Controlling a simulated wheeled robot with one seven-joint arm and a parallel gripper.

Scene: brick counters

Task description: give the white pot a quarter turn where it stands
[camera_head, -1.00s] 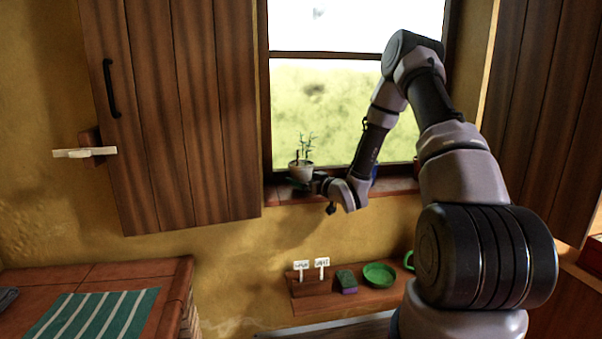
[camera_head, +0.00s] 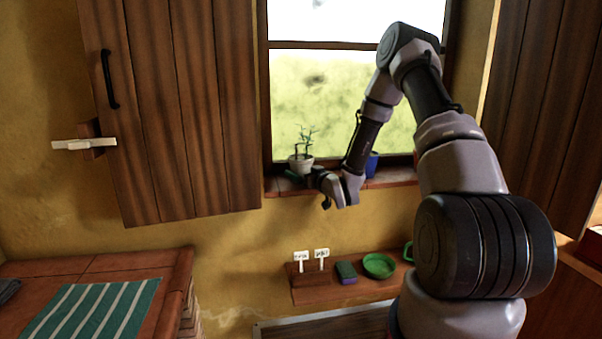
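The white pot (camera_head: 301,164) holds a small green plant (camera_head: 305,138) and stands upright on the brick window sill, in front of the glass. My gripper (camera_head: 303,178) is at the sill, low and just right of the pot's base, reaching in from the right. Its fingers are small and dark here, and I cannot tell whether they touch the pot or how far apart they are. Part of the pot's lower edge is hidden by the gripper.
A blue pot (camera_head: 372,164) stands on the sill behind my forearm. A wooden shutter (camera_head: 185,110) hangs left of the window. Below, a shelf (camera_head: 310,294) bears white labels (camera_head: 301,256), a sponge (camera_head: 346,272) and a green dish (camera_head: 379,265). A striped cloth (camera_head: 95,310) lies on the left counter.

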